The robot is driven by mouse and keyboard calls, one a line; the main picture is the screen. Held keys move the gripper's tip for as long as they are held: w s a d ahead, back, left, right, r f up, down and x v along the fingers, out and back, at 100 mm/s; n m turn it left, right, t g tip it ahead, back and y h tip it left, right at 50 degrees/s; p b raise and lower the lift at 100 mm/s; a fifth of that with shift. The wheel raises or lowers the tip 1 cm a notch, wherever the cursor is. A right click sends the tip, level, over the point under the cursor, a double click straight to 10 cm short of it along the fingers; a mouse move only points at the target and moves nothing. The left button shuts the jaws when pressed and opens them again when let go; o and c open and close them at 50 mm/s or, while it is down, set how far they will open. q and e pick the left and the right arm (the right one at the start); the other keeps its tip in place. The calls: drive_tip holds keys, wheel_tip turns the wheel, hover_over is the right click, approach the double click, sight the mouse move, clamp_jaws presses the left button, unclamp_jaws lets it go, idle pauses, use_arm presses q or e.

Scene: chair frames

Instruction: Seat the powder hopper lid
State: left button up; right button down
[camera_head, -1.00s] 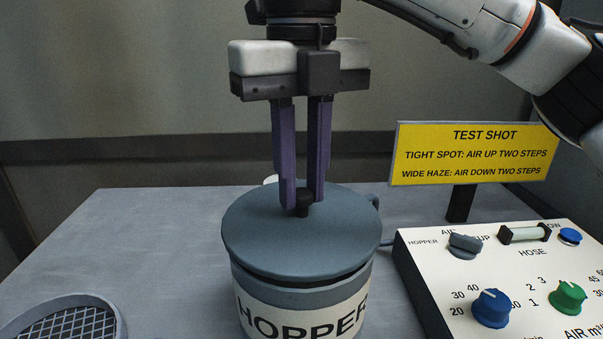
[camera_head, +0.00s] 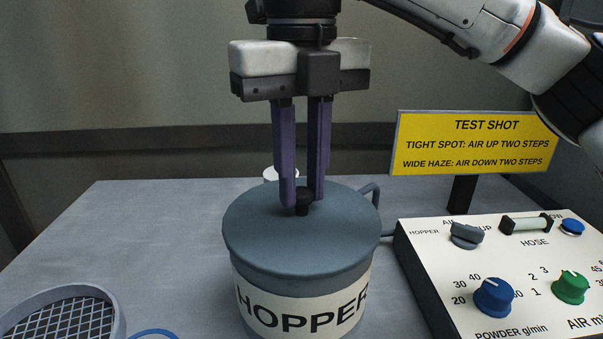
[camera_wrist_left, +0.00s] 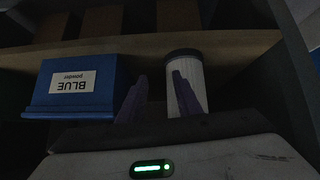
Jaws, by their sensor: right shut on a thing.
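The round blue-grey lid (camera_head: 255,228) lies level on top of the hopper (camera_head: 300,312), a blue-grey drum with a white HOPPER label. No dark gap shows between the lid and the hopper's near rim. My right gripper (camera_head: 303,196) points straight down, its purple fingers shut on the lid's black knob (camera_head: 304,203). The contact of lid and rim on the far side is hidden. In the left wrist view my left gripper (camera_wrist_left: 158,88) has its purple fingers apart, with nothing seen between them.
A control panel (camera_head: 500,255) with knobs and a yellow sign (camera_head: 475,143) stand at right. A round sieve (camera_head: 65,318) lies at front left. The left wrist view shows a blue powder box (camera_wrist_left: 75,85) and a pleated white filter (camera_wrist_left: 184,75) near my left fingers.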

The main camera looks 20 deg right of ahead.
drive_tip(key=c, duration=1.5)
unclamp_jaws()
drive_tip(key=shift+c, duration=0.2)
wheel_tip(320, 180, up, 10)
drive_tip(key=p, duration=0.4)
drive_tip(key=shift+r, duration=0.15)
